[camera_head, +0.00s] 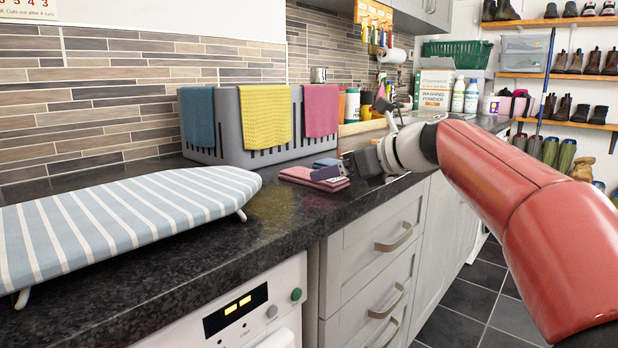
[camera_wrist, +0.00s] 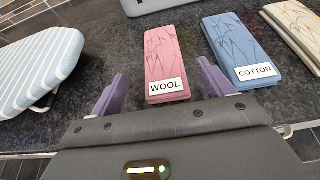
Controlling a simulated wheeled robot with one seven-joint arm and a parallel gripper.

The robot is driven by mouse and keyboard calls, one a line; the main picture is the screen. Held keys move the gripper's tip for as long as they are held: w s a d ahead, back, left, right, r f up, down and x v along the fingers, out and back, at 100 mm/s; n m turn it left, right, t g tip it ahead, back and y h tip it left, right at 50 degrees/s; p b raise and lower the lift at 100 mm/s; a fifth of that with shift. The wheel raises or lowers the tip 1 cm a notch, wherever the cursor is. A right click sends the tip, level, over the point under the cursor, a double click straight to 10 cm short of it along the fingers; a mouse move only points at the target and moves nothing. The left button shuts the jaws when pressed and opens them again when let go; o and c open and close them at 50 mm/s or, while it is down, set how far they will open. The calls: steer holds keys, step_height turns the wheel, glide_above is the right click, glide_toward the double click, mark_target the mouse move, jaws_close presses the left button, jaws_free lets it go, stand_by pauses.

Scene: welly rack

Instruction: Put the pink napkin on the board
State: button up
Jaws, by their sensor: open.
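A pink cloth (camera_head: 321,110) hangs over the right end of the grey basket. A flat pink folded piece labelled WOOL (camera_wrist: 168,50) lies on the dark counter, and it also shows in the head view (camera_head: 300,176). Which of these is the pink napkin I cannot tell. The blue-and-white striped ironing board (camera_head: 120,215) stands on short legs at the left, and it shows in the wrist view (camera_wrist: 38,60). My gripper (camera_wrist: 161,72) is open and empty, its purple fingertips to either side of the WOOL piece's near end in the picture. Its height above the counter is unclear.
The grey basket (camera_head: 228,152) also bears blue (camera_head: 197,117) and yellow (camera_head: 265,113) cloths. A blue piece labelled COTTON (camera_wrist: 240,48) and a beige piece (camera_wrist: 295,30) lie right of the WOOL piece. Bare counter (camera_wrist: 105,60) separates the striped board from the WOOL piece.

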mark_target(300, 174)
steer(key=x, duration=0.5)
steer(key=shift+w, duration=0.2)
steer(key=shift+c, duration=0.3)
steer(key=c, duration=1.1)
steer(key=shift+r, duration=0.1)
